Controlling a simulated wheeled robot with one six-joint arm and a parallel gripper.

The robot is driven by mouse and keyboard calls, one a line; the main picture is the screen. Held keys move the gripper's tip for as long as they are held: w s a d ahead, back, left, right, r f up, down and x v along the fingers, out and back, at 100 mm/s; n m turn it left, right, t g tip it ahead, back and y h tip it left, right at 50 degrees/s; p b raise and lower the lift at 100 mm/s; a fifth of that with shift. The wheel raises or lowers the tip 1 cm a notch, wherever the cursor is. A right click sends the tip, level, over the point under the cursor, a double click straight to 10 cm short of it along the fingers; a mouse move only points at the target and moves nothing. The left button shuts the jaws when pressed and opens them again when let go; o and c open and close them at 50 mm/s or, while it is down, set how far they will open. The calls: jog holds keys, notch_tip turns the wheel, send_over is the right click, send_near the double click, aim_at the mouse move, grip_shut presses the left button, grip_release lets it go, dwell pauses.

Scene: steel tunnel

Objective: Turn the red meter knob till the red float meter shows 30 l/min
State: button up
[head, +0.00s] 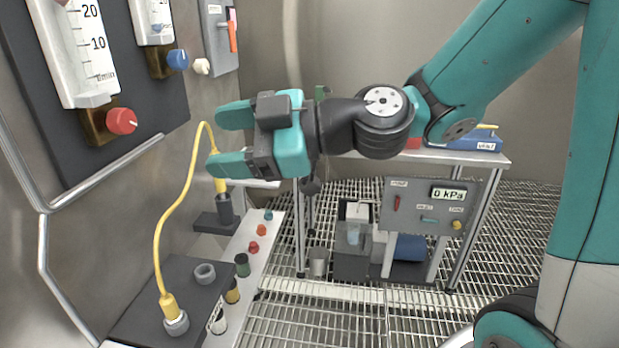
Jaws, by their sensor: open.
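The red meter knob (122,121) sits at the foot of the red float meter (76,48) on a dark panel on the left wall. The meter's scale shows 10 and 20, with l/min marked near its base. Its top is cut off by the picture edge. A dark float shows near the top edge, a little above the 20 mark, but I cannot read it exactly. My gripper (218,140) is open and empty, its two teal fingers pointing left. It is to the right of the knob and apart from it.
A second float meter with a blue knob (178,60) is farther along the panel. A metal rail (105,170) runs below the panel. A yellow cable (163,225) arches up from a dark box (150,300) to a socket below my gripper. A pump rig (425,215) stands behind.

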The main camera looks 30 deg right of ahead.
jog(key=s+d+r+m+g+h+p, duration=0.1)
jog(key=s+d+m+g+h+p, duration=0.2)
jog(key=s+m+g+h+p, duration=0.5)
jog(key=s+m+h+p, duration=0.1)
jog(key=s+p, duration=0.1)
jog(key=s, duration=0.4)
jog(key=shift+s+m, duration=0.2)
jog(key=shift+m, duration=0.2)
jog(key=shift+a, duration=0.1)
